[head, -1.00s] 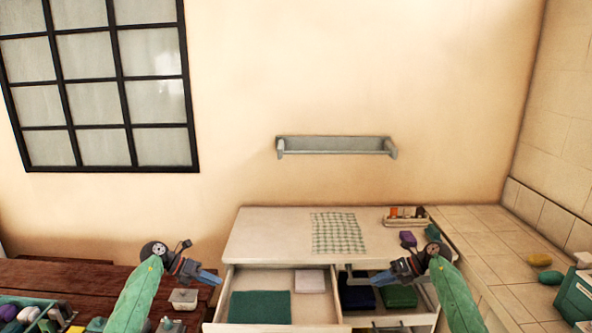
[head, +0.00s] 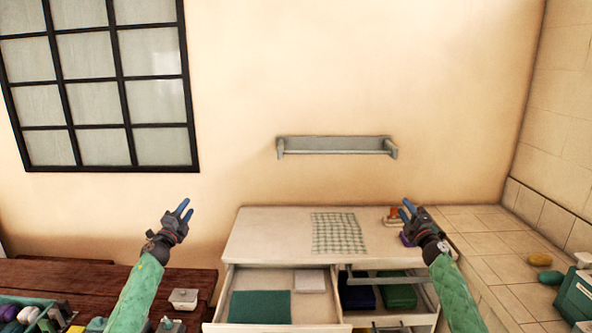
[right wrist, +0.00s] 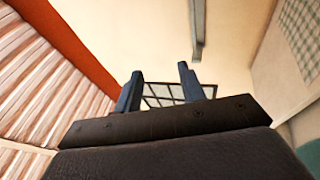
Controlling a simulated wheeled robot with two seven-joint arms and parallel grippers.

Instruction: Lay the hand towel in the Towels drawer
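A green-and-white checked cloth (head: 338,233), which looks like the hand towel, lies flat on the cabinet top; it shows partly in the right wrist view (right wrist: 302,35). Below it a wide drawer (head: 220,301) stands open, holding a dark green cloth (head: 260,306) and a small pale pink one (head: 310,281). No drawer label is readable. My left gripper (head: 186,209) is open and empty, raised left of the cabinet. My right gripper (head: 405,208) is open, raised in front of the cabinet's right end; its fingers (right wrist: 160,82) are apart with nothing between them.
A second drawer at right is open, with a dark blue cloth (head: 357,297) and a green one (head: 398,294). A grey wall rail (head: 336,146) hangs above. A wooden table (head: 60,275) with small items is at left; a tiled counter (head: 490,225) is at right.

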